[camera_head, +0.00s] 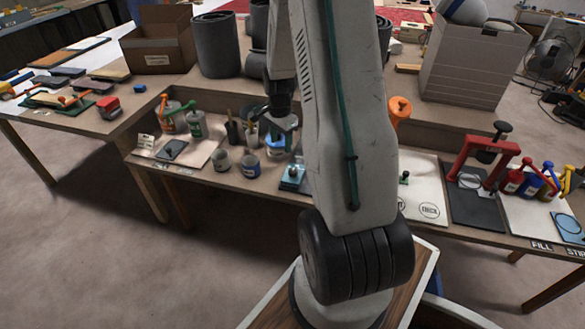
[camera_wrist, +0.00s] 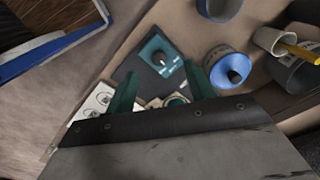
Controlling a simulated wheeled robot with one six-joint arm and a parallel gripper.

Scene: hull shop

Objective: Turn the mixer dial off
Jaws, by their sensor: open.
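A small teal-blue box with a pale knob (camera_head: 292,173) stands near the front edge of the workbench, left of my arm; it looks like the mixer dial. In the wrist view a teal unit with a small round knob and white marks (camera_wrist: 160,56) sits on a dark pad, ahead of and between my fingers. My gripper (camera_head: 281,126) hangs above the bench behind the box. In the wrist view my gripper (camera_wrist: 161,70) has its two green fingers spread, with nothing held. The knob's exact setting is too small to read.
A blue-rimmed tin (camera_wrist: 228,68) stands right of my fingers, near a cup with a yellow pencil (camera_wrist: 272,40). Small pots (camera_head: 249,165) stand left of the box. A red press (camera_head: 482,160) and coloured bottles are at right. A cardboard box (camera_head: 158,42) stands at the back left.

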